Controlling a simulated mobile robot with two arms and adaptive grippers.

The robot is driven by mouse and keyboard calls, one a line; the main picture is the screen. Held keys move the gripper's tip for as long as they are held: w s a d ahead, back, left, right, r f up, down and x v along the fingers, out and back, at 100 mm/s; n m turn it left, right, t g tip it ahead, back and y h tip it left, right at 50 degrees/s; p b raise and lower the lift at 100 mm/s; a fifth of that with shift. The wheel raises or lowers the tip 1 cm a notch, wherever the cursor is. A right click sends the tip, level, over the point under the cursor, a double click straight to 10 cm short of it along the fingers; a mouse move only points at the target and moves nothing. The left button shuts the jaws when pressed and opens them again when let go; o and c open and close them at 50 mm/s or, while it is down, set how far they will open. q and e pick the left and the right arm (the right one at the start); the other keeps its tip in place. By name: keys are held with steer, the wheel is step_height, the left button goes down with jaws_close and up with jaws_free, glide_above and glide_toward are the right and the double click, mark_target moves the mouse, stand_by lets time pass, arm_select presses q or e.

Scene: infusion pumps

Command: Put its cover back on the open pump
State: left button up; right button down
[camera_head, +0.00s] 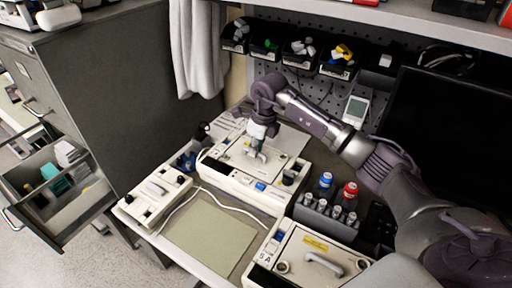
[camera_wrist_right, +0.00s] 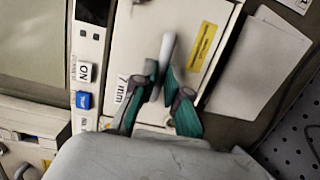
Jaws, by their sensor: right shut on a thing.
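The pump (camera_head: 232,181) is a long cream-coloured box on the bench, with a dark display and a blue button (camera_wrist_right: 83,100) marked near an ON label. Its light cover (camera_head: 279,143) lies over the top of the pump; a yellow label (camera_wrist_right: 203,45) and the marking "7 mm" show on it in the right wrist view. My right gripper (camera_head: 257,152) points down onto the cover. Its teal fingers (camera_wrist_right: 158,88) are shut on the cover's white handle (camera_wrist_right: 167,48). I cannot tell whether the cover is fully seated or slightly raised. My left gripper is out of view.
A second pump (camera_head: 291,246) with its cover and handle on stands in front. A smaller cream unit (camera_head: 155,196) is at left, beside a greenish mat (camera_head: 210,235). A rack with bottles (camera_head: 325,215) stands right of the pump. Parts bins (camera_head: 300,57) hang behind.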

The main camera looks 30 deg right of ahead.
steer(key=c, duration=1.1)
jaws_free()
steer(key=shift+r+p, duration=2.15)
steer(key=shift+r, duration=1.45)
steer(key=shift+f, duration=0.1)
